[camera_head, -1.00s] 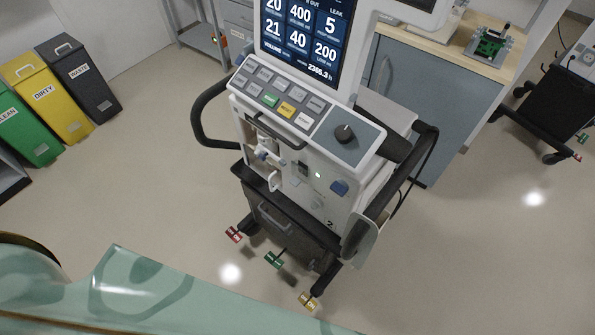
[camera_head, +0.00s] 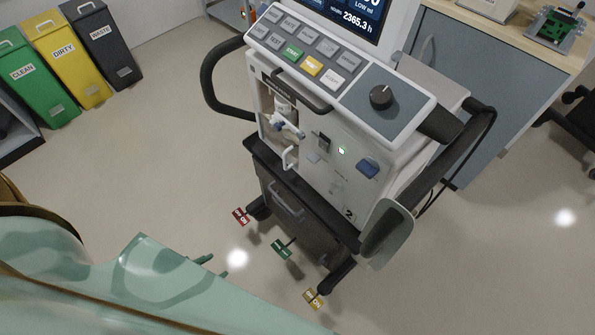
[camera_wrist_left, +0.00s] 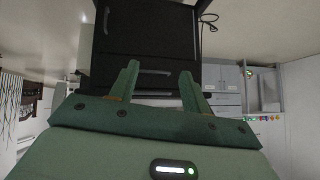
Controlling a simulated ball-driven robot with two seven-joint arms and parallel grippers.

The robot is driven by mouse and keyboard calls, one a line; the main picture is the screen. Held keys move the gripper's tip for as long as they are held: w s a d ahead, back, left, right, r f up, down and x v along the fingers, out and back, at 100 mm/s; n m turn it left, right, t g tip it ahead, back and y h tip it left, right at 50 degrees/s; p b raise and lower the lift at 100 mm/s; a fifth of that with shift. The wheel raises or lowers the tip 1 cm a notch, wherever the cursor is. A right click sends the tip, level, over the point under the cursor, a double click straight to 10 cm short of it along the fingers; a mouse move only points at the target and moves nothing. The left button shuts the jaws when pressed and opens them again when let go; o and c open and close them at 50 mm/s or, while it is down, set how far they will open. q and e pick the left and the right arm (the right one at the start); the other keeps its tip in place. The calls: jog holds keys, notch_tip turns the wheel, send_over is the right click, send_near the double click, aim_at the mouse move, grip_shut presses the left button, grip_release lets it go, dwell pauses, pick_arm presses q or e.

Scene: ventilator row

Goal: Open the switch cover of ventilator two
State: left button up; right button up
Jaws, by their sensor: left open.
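Ventilator two (camera_head: 330,190), a white cart unit with a "2" on its lower front, stands in the middle of the head view. Its front has a dark switch-like part (camera_head: 323,143), a lit green lamp and a blue part (camera_head: 367,168). I cannot tell for sure which is the switch cover. My left gripper (camera_head: 212,266) shows only its green fingertips beyond my arm, low and left of the ventilator, apart from it. In the left wrist view its two fingers (camera_wrist_left: 158,88) are spread and empty, facing a dark cart with a handle. My right gripper is not in view.
Green, yellow and black bins (camera_head: 68,62) stand at the upper left. A grey cabinet (camera_head: 480,80) with a wooden top is behind the ventilator. The cart's handles (camera_head: 212,80) stick out at its sides, and coloured pedals (camera_head: 281,249) sit near the floor.

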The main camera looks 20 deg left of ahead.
aim_at(317, 147)
pick_arm(q)
jog(key=w+d+r+t+h, duration=0.2)
jog(key=w+d+r+t, duration=0.15)
jog(key=r, duration=0.45)
jog(key=w+d+r+t+h, duration=0.2)
jog(key=w+r, duration=0.2)
jog(key=r, duration=0.3)
jog(key=w+d+r+t+h, duration=0.1)
jog(key=w+d+r+t, duration=0.2)
jog(key=r, duration=0.5)
jog(key=b+x, duration=0.4)
jog(key=x, duration=1.3)
jog(key=shift+a+f+g, duration=0.2)
jog(key=shift+f+g, duration=0.15)
jog(key=shift+f, duration=0.35)
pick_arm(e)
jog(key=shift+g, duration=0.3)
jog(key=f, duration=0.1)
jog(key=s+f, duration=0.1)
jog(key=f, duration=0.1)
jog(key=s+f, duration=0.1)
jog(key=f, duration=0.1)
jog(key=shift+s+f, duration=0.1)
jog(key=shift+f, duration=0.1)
pick_arm(q)
jog(key=c, duration=1)
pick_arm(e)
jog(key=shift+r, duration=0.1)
